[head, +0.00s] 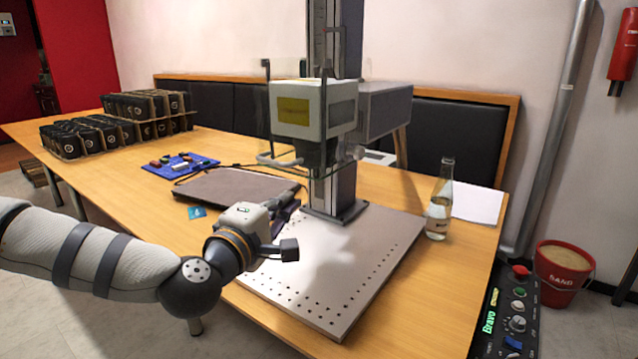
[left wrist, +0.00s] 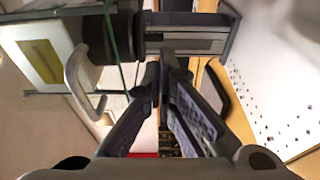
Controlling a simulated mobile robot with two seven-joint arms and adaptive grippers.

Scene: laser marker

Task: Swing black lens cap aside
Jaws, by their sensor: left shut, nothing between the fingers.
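The laser marker's white head (head: 312,110) hangs on a tall column above the perforated base plate (head: 375,265). A black lens housing (head: 318,153) sits under the head. It also shows as a dark cylinder in the left wrist view (left wrist: 103,42). I cannot clearly tell the black lens cap from the dark housing. My left gripper (head: 297,190) is below the head, left of the column, apart from the lens in the head view. Its fingertips (left wrist: 164,66) meet with nothing between them. My right gripper is not in view.
A clear shield with a pale handle (left wrist: 74,82) stands beside the head. A brown closed laptop-like slab (head: 225,187) and a blue tray (head: 182,165) lie to the left. A glass bottle (head: 440,205) stands right of the plate. Boxes (head: 100,130) fill the far left.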

